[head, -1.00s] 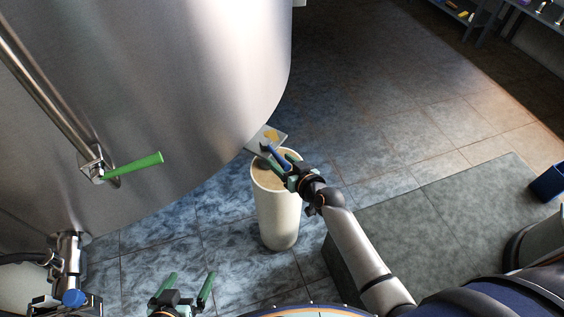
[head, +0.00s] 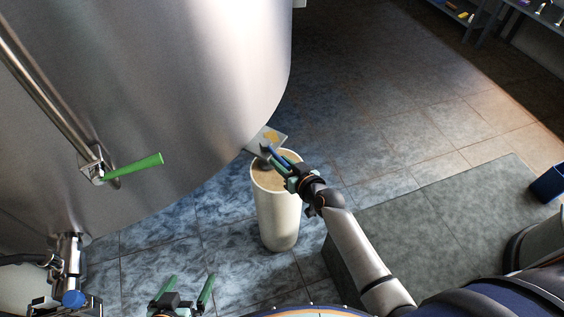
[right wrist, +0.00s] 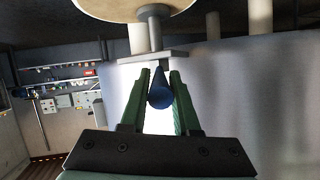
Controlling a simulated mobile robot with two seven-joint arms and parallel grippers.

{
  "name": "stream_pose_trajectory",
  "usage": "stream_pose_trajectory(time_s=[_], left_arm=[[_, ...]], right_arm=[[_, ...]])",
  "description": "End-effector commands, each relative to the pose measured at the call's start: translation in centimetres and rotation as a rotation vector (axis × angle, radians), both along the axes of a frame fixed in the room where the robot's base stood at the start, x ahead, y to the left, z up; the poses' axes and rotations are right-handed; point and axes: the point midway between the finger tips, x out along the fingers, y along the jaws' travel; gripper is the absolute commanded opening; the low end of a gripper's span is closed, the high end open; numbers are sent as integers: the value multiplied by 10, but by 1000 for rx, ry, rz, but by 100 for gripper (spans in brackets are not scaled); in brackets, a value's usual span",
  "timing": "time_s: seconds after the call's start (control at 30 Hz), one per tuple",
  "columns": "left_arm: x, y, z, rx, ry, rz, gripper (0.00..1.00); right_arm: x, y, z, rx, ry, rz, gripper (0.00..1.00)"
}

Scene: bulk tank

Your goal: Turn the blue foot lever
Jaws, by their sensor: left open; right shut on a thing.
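The blue foot lever (head: 272,151) sits at the top of a cream cylindrical foot (head: 280,212) under the big steel tank. My right gripper (head: 284,168) is shut on the lever, coming in from the lower right. In the right wrist view the lever (right wrist: 160,90) shows as a blue tapered handle between the two green fingers, joined to a grey stem above it. My left gripper (head: 184,292) is open and empty above the tiled floor at the bottom of the head view, well away from the lever.
The steel tank (head: 190,90) fills the upper left. A green valve handle (head: 135,167) sticks out from it. A grey plate (head: 262,139) lies behind the lever. A low grey-green platform (head: 440,230) is at the right. Shelves (head: 470,12) stand far back.

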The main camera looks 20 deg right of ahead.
Motion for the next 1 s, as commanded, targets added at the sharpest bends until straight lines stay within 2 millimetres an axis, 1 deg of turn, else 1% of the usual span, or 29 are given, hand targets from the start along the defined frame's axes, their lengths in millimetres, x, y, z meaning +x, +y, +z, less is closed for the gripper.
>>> stream_pose_trajectory(time_s=[0.83,1.0], left_arm=[[0,0,-1,1,1,-1,100],[0,0,-11,1,2,-1,100]], right_arm=[[0,0,-1,-1,1,1,0],[2,-3,-2,-7,-7,41,0]])
